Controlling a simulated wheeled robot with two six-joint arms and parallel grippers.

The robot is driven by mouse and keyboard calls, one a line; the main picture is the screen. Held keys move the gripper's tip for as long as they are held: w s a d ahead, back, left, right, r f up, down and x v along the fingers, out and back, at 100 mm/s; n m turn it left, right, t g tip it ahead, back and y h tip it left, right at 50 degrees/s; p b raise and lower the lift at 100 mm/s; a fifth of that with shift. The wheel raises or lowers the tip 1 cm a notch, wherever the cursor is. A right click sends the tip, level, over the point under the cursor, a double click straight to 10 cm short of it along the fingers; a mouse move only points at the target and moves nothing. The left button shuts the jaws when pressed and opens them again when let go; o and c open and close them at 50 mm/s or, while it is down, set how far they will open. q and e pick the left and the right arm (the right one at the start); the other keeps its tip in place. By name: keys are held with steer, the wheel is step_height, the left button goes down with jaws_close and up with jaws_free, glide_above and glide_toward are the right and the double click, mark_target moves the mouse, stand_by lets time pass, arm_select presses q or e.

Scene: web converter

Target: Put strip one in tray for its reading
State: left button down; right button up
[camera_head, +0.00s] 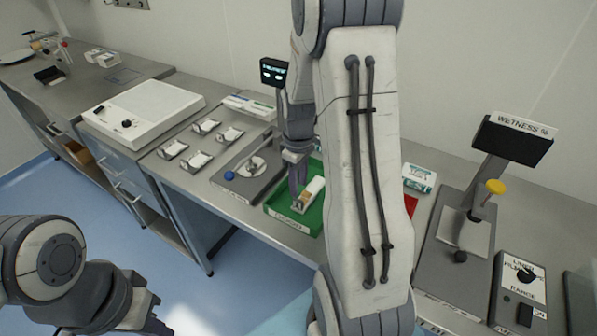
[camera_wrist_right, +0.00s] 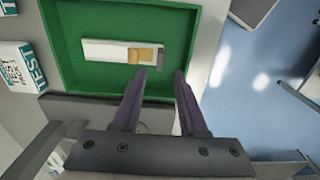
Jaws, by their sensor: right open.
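A green tray (camera_head: 276,213) stands on the bench; in the right wrist view it fills the upper middle (camera_wrist_right: 185,15). A white strip with a tan patch (camera_head: 314,189) lies in it; it also shows in the right wrist view (camera_wrist_right: 105,50). I cannot read which strip it is. My right gripper (camera_head: 296,199) is over the tray at the strip's tan end. In the right wrist view its fingers (camera_wrist_right: 160,73) are apart, with nothing held between them. My left gripper (camera_head: 155,312) is low at the left, away from the bench, its jaws unclear.
Several small white-topped holders (camera_head: 201,160) stand left of a grey plate with a blue knob (camera_head: 229,176). A wetness meter (camera_head: 515,138) stands at the right. A white and teal test pack (camera_head: 419,178) is behind my right arm, which hides the bench middle.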

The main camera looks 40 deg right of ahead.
step_height(320, 180, up, 5)
steer(key=shift+a, duration=0.1)
steer(key=s+a+r+n, duration=0.1)
steer(key=s+a+r, duration=0.15)
steer(key=a, duration=0.75)
steer(key=s+a+r+n, duration=0.1)
steer(key=s+a, duration=0.2)
steer(key=a, duration=0.7)
steer(key=s+a+y, duration=0.1)
steer(key=s+a, duration=0.7)
steer(key=s, duration=0.5)
steer(key=shift+s+r+n, duration=0.25)
steer(key=shift+r+n, duration=0.1)
steer(key=shift+n, duration=0.05)
